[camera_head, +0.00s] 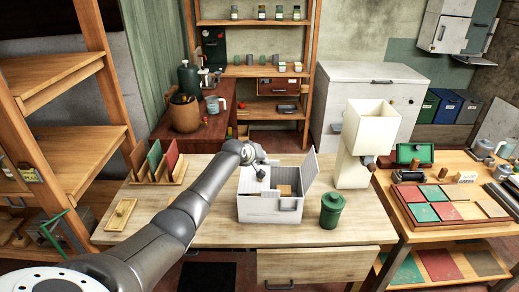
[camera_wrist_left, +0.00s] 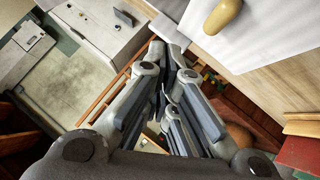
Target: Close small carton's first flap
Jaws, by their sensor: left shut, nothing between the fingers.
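The small white carton (camera_head: 262,212) stands upright on the wooden table, its top open, with something wooden visible inside. Its right flap (camera_head: 311,168) stands up and leans outward. A pale panel (camera_head: 247,183) shows at its left side, close to the gripper; how far it is folded is hard to tell. My left gripper (camera_head: 260,171) is shut and empty, over the carton's back left part; whether it touches the carton cannot be told. Its closed fingers (camera_wrist_left: 166,92) fill the middle of the left wrist view. My right gripper is not in view.
A green lidded canister (camera_head: 332,210) stands just right of the carton. A tall cream hopper (camera_head: 354,160) stands behind it. A rack with colored tiles (camera_head: 158,165) and a small wooden lid (camera_head: 121,213) lie left of my arm. The table front is clear.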

